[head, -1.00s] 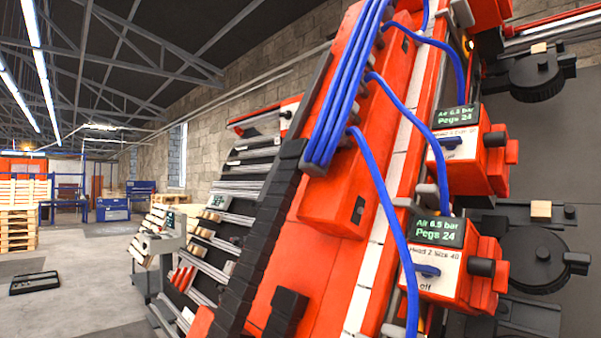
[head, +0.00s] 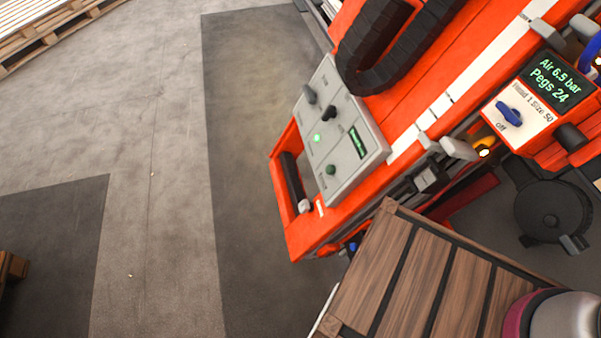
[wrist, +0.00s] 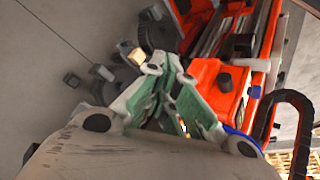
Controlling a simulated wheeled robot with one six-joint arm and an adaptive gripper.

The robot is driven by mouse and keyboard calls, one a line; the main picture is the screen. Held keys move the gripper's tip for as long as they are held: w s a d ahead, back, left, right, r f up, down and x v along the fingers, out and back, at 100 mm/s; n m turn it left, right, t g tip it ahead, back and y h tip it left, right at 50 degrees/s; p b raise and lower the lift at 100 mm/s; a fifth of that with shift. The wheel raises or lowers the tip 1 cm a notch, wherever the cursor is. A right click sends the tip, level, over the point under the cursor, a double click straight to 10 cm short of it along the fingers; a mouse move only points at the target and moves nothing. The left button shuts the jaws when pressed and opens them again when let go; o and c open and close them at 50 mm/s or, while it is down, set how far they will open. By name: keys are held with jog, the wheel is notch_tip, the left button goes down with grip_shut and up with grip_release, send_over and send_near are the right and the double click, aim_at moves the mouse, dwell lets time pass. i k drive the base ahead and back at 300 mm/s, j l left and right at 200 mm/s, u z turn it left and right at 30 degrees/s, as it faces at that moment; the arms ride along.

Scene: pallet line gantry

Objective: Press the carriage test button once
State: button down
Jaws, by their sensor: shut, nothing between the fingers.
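A tilted grey control panel (head: 345,130) is mounted on the orange carriage in the middle of the head view. It bears a dark green round button (head: 331,169), a lit green square (head: 317,137), a black knob (head: 329,112), a grey knob (head: 310,93) and a small green display (head: 358,142). The panel's lettering is too small to read, so I cannot tell which control is the carriage test button. My gripper (wrist: 168,82) is shut and empty in the wrist view, with orange machinery behind it. The gripper is not in the head view.
A head unit (head: 545,95) reads "Air 6.5 bar, Pegs 24", its blue switch near "off". A black cable chain (head: 372,75) loops above the panel. A dark-slatted wooden surface (head: 375,265) lies below. A black handle (head: 291,180) is left of the panel. Floor at left is open.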

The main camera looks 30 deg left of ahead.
aim_at(329, 169)
jog(key=u, duration=1.35)
